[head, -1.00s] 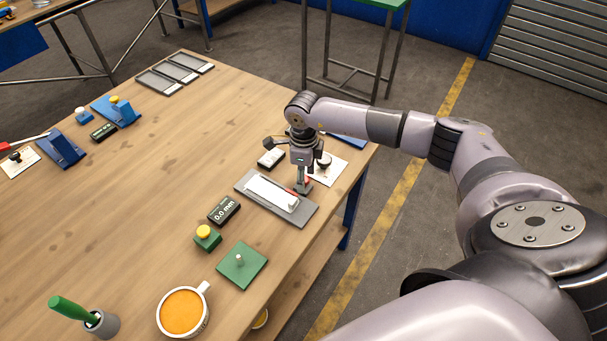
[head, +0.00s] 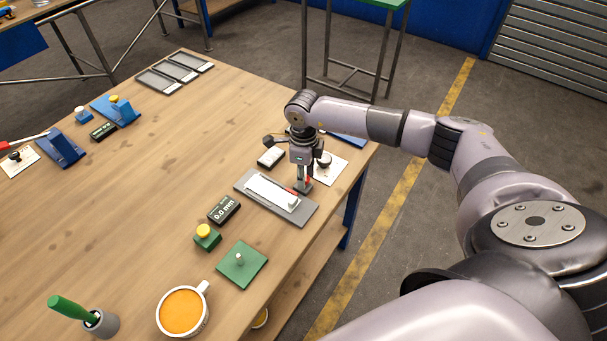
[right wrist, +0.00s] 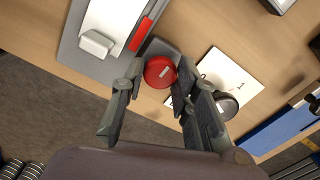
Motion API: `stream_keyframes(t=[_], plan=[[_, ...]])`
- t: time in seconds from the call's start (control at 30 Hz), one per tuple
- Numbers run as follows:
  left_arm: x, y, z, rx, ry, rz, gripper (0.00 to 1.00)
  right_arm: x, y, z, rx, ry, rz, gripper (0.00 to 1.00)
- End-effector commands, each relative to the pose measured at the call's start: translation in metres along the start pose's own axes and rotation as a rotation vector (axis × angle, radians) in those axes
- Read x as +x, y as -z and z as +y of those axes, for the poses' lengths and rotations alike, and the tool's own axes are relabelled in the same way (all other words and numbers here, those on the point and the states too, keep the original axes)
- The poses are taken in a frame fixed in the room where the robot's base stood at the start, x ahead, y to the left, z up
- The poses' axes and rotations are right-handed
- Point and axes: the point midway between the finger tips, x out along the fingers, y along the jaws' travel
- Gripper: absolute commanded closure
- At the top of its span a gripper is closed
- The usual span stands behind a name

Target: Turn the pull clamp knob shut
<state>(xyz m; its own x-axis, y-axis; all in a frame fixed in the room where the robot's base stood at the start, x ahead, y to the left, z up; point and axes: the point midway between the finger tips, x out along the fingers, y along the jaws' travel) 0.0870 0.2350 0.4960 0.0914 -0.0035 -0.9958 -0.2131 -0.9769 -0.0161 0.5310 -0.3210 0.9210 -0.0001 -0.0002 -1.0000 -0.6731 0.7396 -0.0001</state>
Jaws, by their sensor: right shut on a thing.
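The pull clamp is a grey base plate (head: 245,184) with a white block (head: 272,193) on it, near the table's right edge. In the right wrist view, its round red knob (right wrist: 160,73) has a pale mark on its top, beside a red bar (right wrist: 141,33). My right gripper (head: 303,186) points down at the plate's far right corner. In the right wrist view, its fingers (right wrist: 155,82) stand on either side of the knob and are shut on it. In the head view the gripper mostly hides the knob. My left gripper is not in view.
A small black display (head: 224,210), a green box with a yellow button (head: 206,238) and a green plate with a peg (head: 243,266) lie nearer. A white card with a dark round knob (head: 328,165) lies just right of my gripper. An orange-filled mug (head: 183,312) stands in front.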

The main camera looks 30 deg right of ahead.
Motion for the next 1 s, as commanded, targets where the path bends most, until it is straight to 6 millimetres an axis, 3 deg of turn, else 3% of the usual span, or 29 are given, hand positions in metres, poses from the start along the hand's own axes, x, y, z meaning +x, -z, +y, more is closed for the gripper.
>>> stream_keyframes(t=[0.27, 1.0], plan=[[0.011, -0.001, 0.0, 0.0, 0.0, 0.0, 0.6, 0.002, 0.0, -0.001, 0.18, 0.001, -0.001, 1.0], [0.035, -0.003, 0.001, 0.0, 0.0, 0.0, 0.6, 0.001, 0.0, -0.001, 0.879, 0.001, -0.002, 1.0]])
